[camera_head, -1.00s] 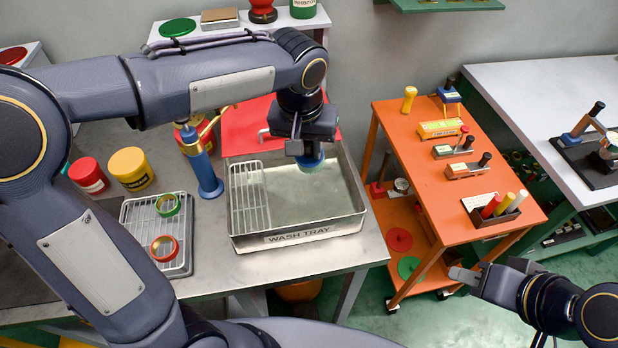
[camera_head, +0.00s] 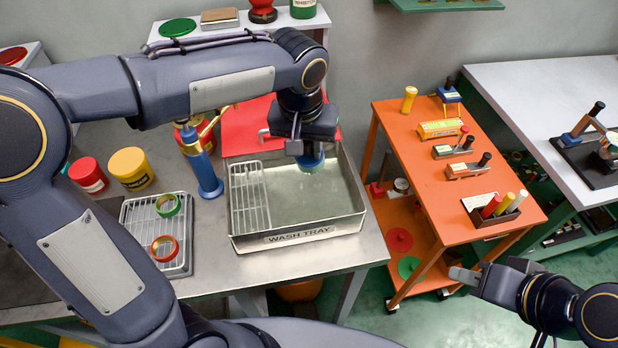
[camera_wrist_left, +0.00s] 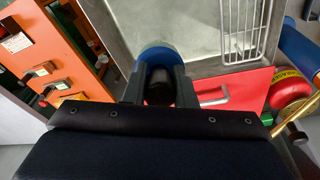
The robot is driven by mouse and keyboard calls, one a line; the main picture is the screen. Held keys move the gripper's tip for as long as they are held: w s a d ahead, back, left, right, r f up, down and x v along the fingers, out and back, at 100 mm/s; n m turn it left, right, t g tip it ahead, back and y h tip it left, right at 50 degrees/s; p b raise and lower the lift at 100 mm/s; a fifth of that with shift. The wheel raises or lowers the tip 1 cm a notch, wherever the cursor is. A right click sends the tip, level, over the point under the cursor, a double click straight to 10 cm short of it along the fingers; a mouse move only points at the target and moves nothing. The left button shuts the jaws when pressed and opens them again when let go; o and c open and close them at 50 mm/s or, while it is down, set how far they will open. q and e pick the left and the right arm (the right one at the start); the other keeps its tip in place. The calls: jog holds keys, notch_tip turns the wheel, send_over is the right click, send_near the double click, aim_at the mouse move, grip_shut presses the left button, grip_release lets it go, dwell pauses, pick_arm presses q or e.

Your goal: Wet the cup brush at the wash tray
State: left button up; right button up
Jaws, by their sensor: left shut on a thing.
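The wash tray (camera_head: 345,228) is a metal basin with shallow water and a wire rack (camera_head: 250,198) in its left part; its front is lettered WASH TRAY. My left gripper (camera_head: 306,152) points down over the tray's back part, shut on the cup brush (camera_head: 311,163). The brush has a blue, round head with a pale green lower edge, at or just above the water; I cannot tell if it touches. In the left wrist view the brush (camera_wrist_left: 157,55) shows a black handle between the fingers. My right gripper (camera_head: 470,277) is empty at the lower right, its fingers apart.
A drain rack (camera_head: 135,215) holds a green ring and a red ring. An orange cart (camera_head: 455,215) stands right of the table.

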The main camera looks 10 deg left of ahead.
pick_arm(q)
jog(key=shift+r, duration=0.15)
notch_tip(320, 180, up, 4)
jog(key=p, duration=0.3)
dwell(0.7)
